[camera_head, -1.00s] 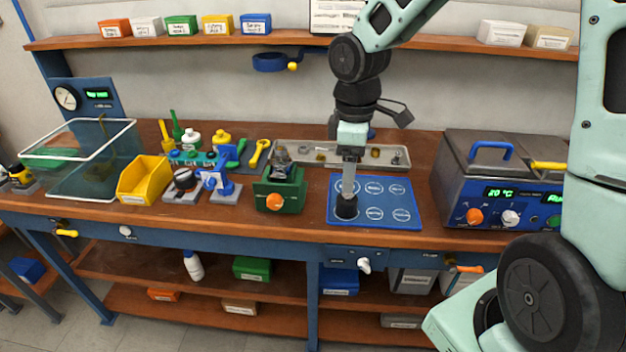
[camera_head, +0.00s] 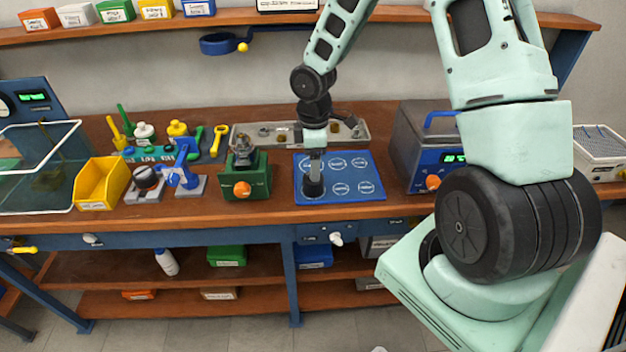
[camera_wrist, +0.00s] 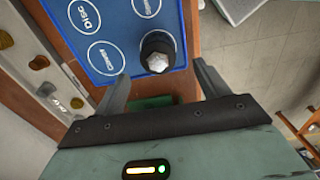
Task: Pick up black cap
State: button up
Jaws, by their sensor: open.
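The black cap (camera_head: 313,188) stands on the lower left circle of the blue labelled mat (camera_head: 360,188). In the wrist view the black cap (camera_wrist: 150,40) is round and dark, with a pale faceted piece on its top. My gripper (camera_head: 316,172) points down over it in the head view. In the wrist view my open gripper (camera_wrist: 161,87) has its fingers apart, and the cap shows just beyond the gap between them. Whether a finger touches the cap cannot be told.
A green fixture with an orange knob (camera_head: 243,187) stands left of the mat. A metal bath with a blue handle (camera_head: 415,150) stands to the right. A grey tray (camera_head: 270,138) with small parts lies behind. A yellow bin (camera_head: 103,184) is farther left.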

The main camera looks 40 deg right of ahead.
jog(key=shift+w+f+p, duration=0.15)
jog(key=shift+f+p, duration=0.4)
jog(key=shift+f, duration=2.4)
jog(key=c, duration=1.1)
